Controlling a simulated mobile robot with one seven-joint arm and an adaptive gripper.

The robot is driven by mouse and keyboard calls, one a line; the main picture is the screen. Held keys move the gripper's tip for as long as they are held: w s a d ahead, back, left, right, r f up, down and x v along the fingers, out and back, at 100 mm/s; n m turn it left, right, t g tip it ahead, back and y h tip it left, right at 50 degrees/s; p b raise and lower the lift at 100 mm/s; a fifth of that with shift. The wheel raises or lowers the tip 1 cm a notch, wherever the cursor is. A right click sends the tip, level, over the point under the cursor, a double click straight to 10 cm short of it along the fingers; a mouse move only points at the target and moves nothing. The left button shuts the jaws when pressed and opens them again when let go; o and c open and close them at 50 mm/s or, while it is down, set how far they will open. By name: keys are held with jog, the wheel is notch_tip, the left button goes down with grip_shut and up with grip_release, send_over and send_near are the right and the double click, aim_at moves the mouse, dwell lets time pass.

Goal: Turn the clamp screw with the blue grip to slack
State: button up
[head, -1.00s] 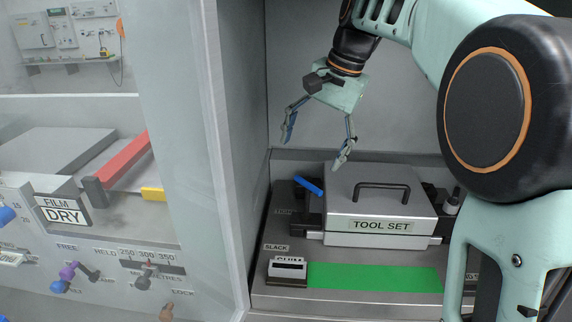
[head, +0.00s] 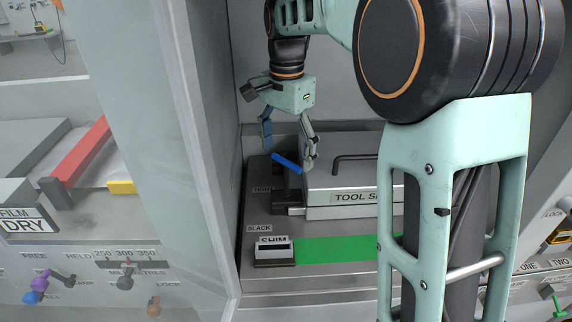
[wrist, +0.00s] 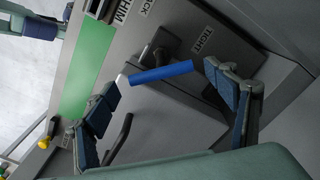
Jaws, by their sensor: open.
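The clamp screw's blue grip (head: 287,162) is a slanted blue bar at the left side of the tool set block (head: 330,180). In the wrist view the blue grip (wrist: 160,73) lies between my two fingers, on a dark pivot. A SLACK label (head: 259,228) is in front of the screw, and a TIGHT label (wrist: 203,40) shows in the wrist view.
The tool set block has a dark handle (head: 362,160) on top, right of my gripper. A SHIM holder (head: 273,251) and a green strip (head: 335,248) lie in front. A grey wall (head: 185,130) stands close on the left. My arm hides the bay's right side.

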aim_at(287, 163)
jog(key=shift+f, duration=1.75)
jog(key=c, duration=1.2)
jog(key=shift+o, duration=0.2)
